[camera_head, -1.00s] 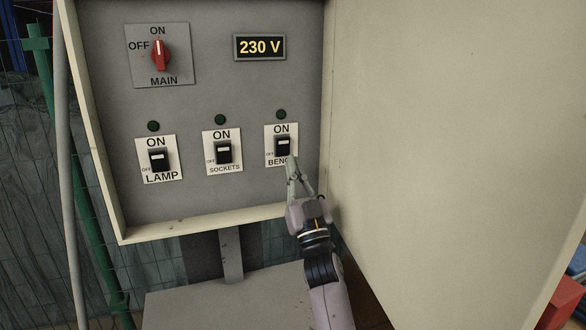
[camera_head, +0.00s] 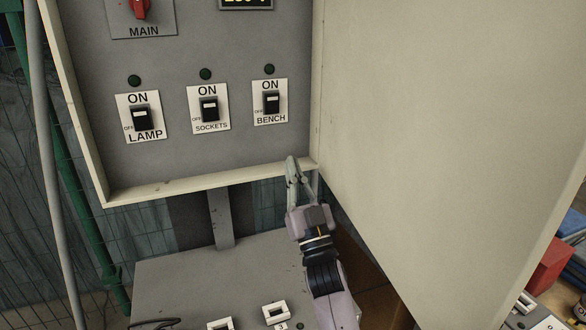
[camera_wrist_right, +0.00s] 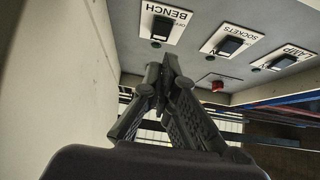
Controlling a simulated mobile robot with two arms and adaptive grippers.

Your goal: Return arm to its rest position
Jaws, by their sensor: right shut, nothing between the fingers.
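My right gripper (camera_head: 302,170) is shut and empty in the head view. Its tips are in front of the lower right corner of the panel box (camera_head: 215,183), below the BENCH switch (camera_head: 271,103) and apart from it. In the right wrist view the closed fingers (camera_wrist_right: 162,72) point toward the panel, with the BENCH switch (camera_wrist_right: 162,26) upside down beyond them. The SOCKETS switch (camera_head: 209,110) and LAMP switch (camera_head: 141,120) sit to the left. The red MAIN knob (camera_head: 140,8) is cut by the top edge. My left gripper is not in view.
The open cabinet door (camera_head: 430,130) stands close on the right of my arm. A grey bench surface (camera_head: 180,275) with white-framed parts (camera_head: 276,312) lies below the box. A red box (camera_head: 550,265) is at the far right. A grey pole (camera_head: 45,150) stands at left.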

